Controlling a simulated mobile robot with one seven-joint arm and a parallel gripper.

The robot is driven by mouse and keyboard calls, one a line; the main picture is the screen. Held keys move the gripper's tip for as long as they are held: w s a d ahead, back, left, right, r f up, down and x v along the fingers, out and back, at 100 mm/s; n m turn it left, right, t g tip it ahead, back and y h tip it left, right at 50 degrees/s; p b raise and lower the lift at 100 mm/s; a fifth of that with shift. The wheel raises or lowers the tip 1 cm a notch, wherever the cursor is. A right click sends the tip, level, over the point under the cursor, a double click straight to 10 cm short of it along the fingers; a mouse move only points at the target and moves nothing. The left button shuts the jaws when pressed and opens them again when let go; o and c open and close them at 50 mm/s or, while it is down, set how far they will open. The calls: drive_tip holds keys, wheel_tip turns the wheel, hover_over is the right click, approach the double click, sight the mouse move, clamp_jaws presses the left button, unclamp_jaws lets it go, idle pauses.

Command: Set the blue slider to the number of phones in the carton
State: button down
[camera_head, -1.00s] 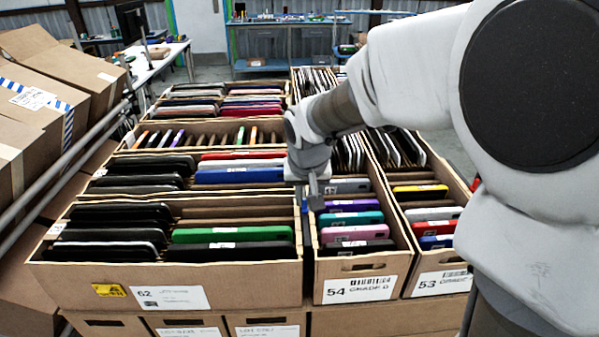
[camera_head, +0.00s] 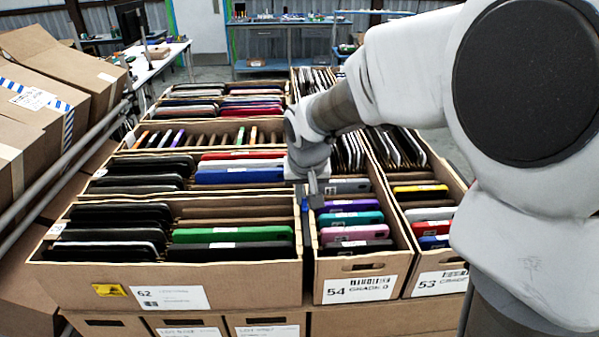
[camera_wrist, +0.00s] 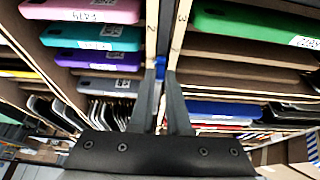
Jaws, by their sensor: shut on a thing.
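My gripper (camera_head: 309,200) points down at the seam between carton 62 (camera_head: 75,272) and carton 54 (camera_head: 390,262). In the wrist view its two fingers (camera_wrist: 161,80) are close together, shut on the blue slider (camera_wrist: 160,66), which is partly hidden by them. A small blue part of the slider (camera_head: 304,203) also shows beside the fingers in the head view. Pale edge strips with number marks, including a 3 (camera_wrist: 183,17), run beside the slider; its exact setting is unclear. Carton 62 holds black phones (camera_head: 115,233) and green phones (camera_head: 230,234). Carton 54 holds purple, teal and pink phones (camera_head: 355,233).
Carton 53 (camera_head: 425,275) stands to the right with several phones. More filled cartons are behind. Brown boxes (camera_head: 60,70) and a grey rail (camera_head: 70,160) are at the left. My arm covers the right side. Workbenches (camera_head: 270,45) stand far back.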

drive_tip(key=w+p, duration=0.1)
drive_tip(key=w, duration=0.7)
drive_tip(key=shift+w, duration=0.1)
drive_tip(key=c, duration=0.9)
unclamp_jaws()
drive_tip(key=v, duration=1.7)
drive_tip(key=shift+s+r+b, duration=0.2)
drive_tip(key=shift+b, duration=0.1)
